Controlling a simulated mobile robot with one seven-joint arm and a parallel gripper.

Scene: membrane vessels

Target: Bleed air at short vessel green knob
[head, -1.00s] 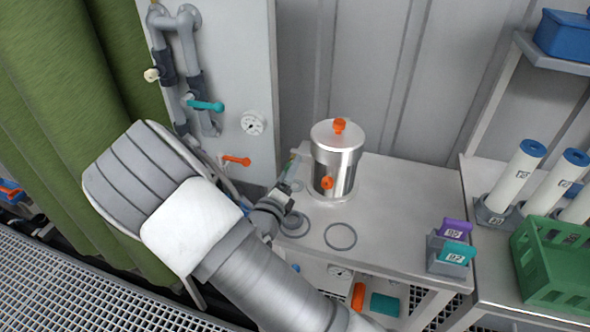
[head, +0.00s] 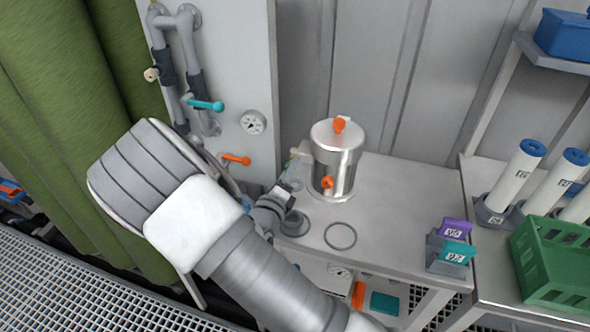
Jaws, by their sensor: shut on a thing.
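The short steel vessel (head: 336,165) stands upright on the grey bench, with one orange knob (head: 339,124) on its lid and another orange knob (head: 327,182) low on its front. My gripper (head: 292,172) is at the vessel's left side, with my arm reaching in from the lower middle.
A wall panel with grey pipes, a teal lever (head: 206,105), an orange lever (head: 237,159) and a gauge (head: 253,122) stands at left. A loose ring (head: 340,236) lies on the bench. Tagged blocks (head: 453,243), blue-capped tubes (head: 519,178) and a green crate (head: 555,265) are at right.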

